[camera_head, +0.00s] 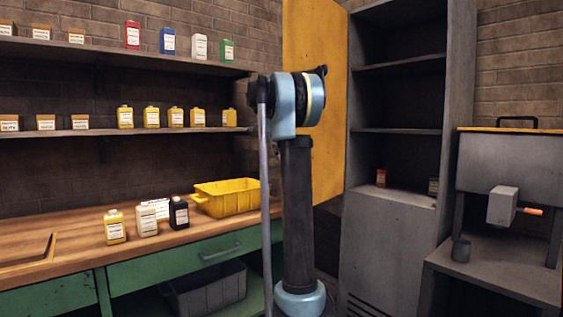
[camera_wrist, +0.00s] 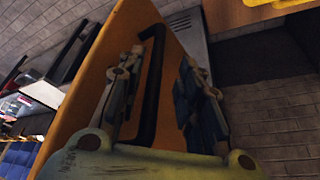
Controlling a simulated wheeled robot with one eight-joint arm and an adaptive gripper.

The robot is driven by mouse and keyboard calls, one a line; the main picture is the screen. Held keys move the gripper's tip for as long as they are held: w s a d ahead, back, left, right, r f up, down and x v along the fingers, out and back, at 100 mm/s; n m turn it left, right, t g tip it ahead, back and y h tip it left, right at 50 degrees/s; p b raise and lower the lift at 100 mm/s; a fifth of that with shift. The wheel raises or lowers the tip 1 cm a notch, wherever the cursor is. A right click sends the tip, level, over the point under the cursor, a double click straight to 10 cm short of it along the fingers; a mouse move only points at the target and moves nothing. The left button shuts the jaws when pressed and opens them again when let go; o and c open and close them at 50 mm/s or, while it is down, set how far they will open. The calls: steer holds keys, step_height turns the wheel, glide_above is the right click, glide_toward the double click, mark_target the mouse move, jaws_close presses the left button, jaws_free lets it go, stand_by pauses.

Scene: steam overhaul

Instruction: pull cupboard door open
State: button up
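The cupboard (camera_head: 458,100) is a tall grey metal cabinet at the right of the head view. Its orange-yellow door (camera_head: 315,40) stands swung out at the cupboard's left side, and the shelves inside show. My arm covers part of the door. In the wrist view the door (camera_wrist: 98,75) crosses the picture at a slant, with a black bar handle (camera_wrist: 152,85) on it. My gripper (camera_wrist: 160,58) has its fingers apart, with the handle between them, nearer the left finger. I cannot tell whether either finger touches it. My gripper is hidden in the head view.
A wooden bench (camera_head: 75,232) with green drawers, bottles and a yellow crate (camera_head: 228,203) stands at the left. Wall shelves above hold more bottles and small boxes. A grey machine (camera_head: 512,165) stands to the cupboard's right, with a small cup on its lower ledge.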

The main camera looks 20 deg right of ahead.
steer(key=v, duration=0.8)
steer(key=shift+a+r, duration=0.15)
steer(key=shift+r, duration=0.15)
